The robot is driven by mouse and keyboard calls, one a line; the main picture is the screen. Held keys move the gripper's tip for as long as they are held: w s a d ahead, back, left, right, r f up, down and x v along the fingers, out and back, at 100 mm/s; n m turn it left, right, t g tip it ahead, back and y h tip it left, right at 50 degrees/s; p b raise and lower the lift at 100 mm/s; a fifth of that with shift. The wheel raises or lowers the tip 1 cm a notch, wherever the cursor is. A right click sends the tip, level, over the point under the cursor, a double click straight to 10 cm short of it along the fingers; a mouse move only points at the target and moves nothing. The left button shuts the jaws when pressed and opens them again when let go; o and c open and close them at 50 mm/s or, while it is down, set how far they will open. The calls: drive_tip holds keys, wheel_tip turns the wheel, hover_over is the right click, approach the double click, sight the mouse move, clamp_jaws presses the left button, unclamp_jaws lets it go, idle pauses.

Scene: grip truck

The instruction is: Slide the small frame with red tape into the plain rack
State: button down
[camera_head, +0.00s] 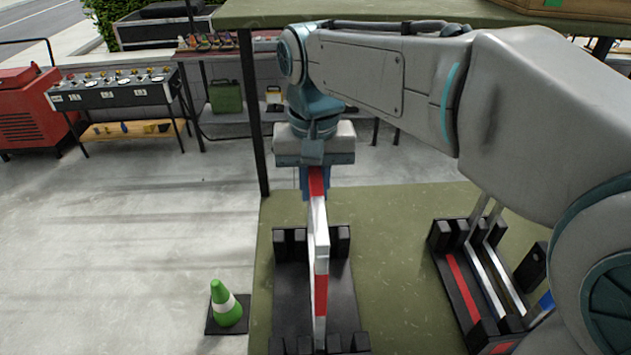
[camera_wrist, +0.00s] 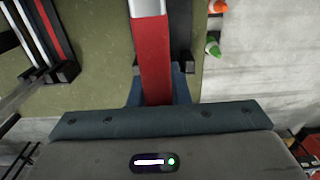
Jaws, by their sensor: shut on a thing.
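My gripper (camera_head: 316,182) is shut on the small frame with red tape (camera_head: 320,250), at its upper end. The frame is white with red bands and stands upright, seen nearly edge-on. In the wrist view the red tape (camera_wrist: 153,60) runs out from between the blue fingers (camera_wrist: 158,92). The plain rack (camera_head: 288,280) is black, with slotted posts at both ends, and lies on the green table. The frame lines up with the rack's length, between the posts in the picture. I cannot tell whether its lower edge touches the rack's bottom.
A second black rack with a red stripe (camera_head: 461,288) stands to the right and holds pale frames (camera_head: 489,282). A green and white cone (camera_head: 224,303) stands left of the table (camera_head: 400,250). The table between the racks is clear. A dark table post (camera_head: 254,115) rises behind.

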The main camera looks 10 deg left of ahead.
wheel_tip(320, 180, down, 7)
drive_tip(key=b, duration=0.4)
drive_tip(key=shift+r+b, duration=0.15)
drive_tip(key=shift+b, duration=0.15)
idle(0.7)
drive_tip(key=c, duration=1.3)
unclamp_jaws()
wheel_tip(320, 180, up, 13)
drive_tip(key=shift+r, duration=0.2)
drive_tip(key=s+d+f+m+t, duration=0.1)
drive_tip(key=s+d+f, duration=0.1)
drive_tip(key=d+f, duration=0.5)
drive_tip(key=s+d+f+t, duration=0.1)
drive_tip(key=s+d+f, duration=0.2)
drive_tip(key=d+f, duration=0.4)
drive_tip(key=s+d+f+m+t, duration=0.1)
drive_tip(key=s+d+f, duration=0.2)
drive_tip(key=d+f, duration=0.4)
drive_tip(key=shift+d+f+m, duration=0.15)
drive_tip(key=shift+d+m, duration=0.15)
drive_tip(key=shift+d, duration=0.6)
